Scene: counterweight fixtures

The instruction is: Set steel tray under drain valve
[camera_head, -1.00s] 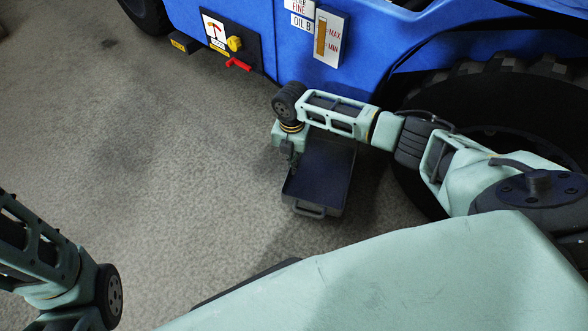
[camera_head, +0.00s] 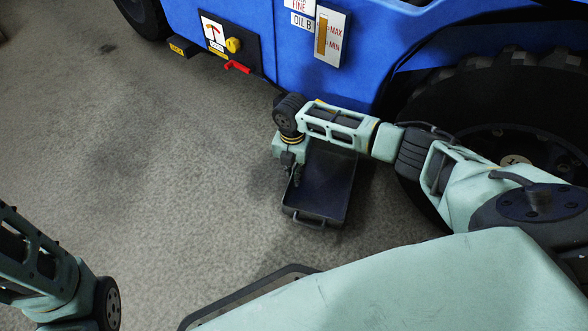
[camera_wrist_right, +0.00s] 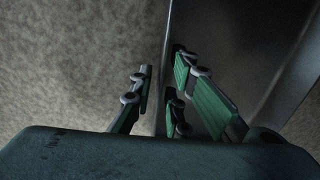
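The steel tray (camera_head: 337,197) is a dark, shallow rectangular pan on the floor beside the blue vehicle, with a handle at its near end. My right gripper (camera_head: 294,175) points down at the tray's left wall. In the right wrist view the fingers (camera_wrist_right: 163,90) straddle the tray wall (camera_wrist_right: 163,118), one side outside and the other inside. A gap shows between the outside finger and the wall, so the gripper looks open. The red-handled drain valve (camera_head: 237,67) is on the vehicle's side, up and left of the tray. My left gripper is out of view.
The blue vehicle (camera_head: 285,60) runs along the top, with a yellow knob (camera_head: 233,45) and an oil gauge (camera_head: 330,35). A large black tyre (camera_head: 490,100) stands right of the tray. The grey floor (camera_head: 150,170) left of the tray is clear.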

